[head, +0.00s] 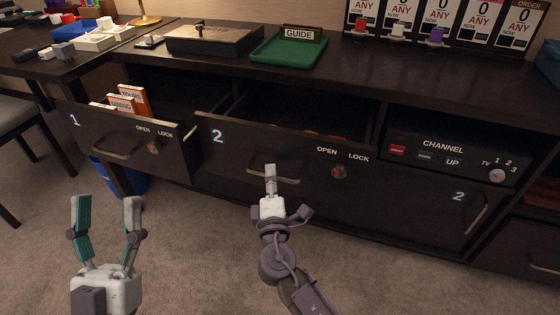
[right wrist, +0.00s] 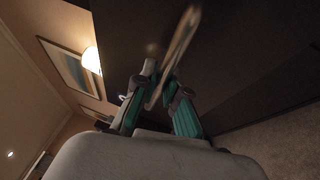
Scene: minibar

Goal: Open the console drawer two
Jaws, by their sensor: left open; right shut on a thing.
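Console drawer two (head: 255,147) has a dark front with a blue 2 label (head: 217,136) and stands pulled partly out. A dark gap shows behind its front. Its curved handle (head: 285,180) is at the middle of the front. My right gripper (head: 270,172) is at the handle and shut on it; in the right wrist view (right wrist: 158,85) the fingers close around the pale bar of the handle (right wrist: 180,45). A lock knob (head: 339,171) sits on the drawer front at the right. My left gripper (head: 105,205) is open and empty, low in front of drawer one.
Drawer one (head: 120,140) also stands partly out, with orange-and-white boxes (head: 130,100) inside. A channel panel (head: 450,155) is at the right. A green tray (head: 290,50) and a dark box (head: 214,40) are on the console top. A blue bin (head: 127,181) stands below. Carpet in front is clear.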

